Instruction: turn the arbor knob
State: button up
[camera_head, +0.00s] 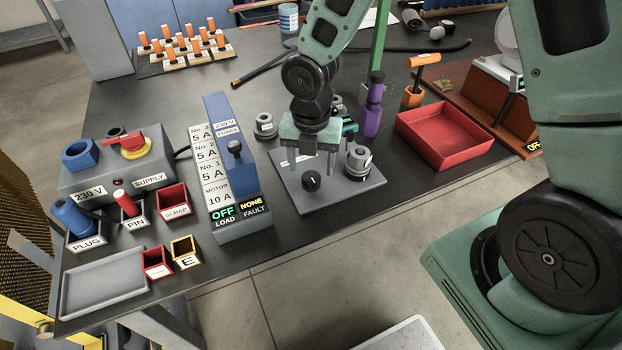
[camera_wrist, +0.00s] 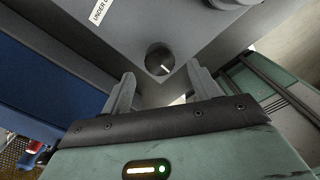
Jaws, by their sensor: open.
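A small black round knob (camera_head: 311,181) with a white pointer line sits near the front edge of a grey panel (camera_head: 345,196); I take it to be the arbor knob. In the wrist view the knob (camera_wrist: 159,60) lies just beyond and between my fingertips. My gripper (camera_head: 314,168) is open, pointing down above the panel, with its fingers near the knob. The wrist view shows my gripper (camera_wrist: 161,78) with its two fingers apart and nothing between them. Contact between fingers and knob cannot be made out.
A grey metal cylinder fitting (camera_head: 357,162) stands on the panel's right. The blue and grey fuse unit (camera_head: 232,170) rises close on the left. A red tray (camera_head: 443,137) and purple tool (camera_head: 373,108) are to the right. Bare table lies in front of the red tray.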

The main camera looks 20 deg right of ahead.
aim_at(311, 177)
jog(key=shift+f+b, duration=0.4)
jog(key=shift+f, duration=1.65)
jog(key=shift+c, duration=0.3)
jog(key=c, duration=0.9)
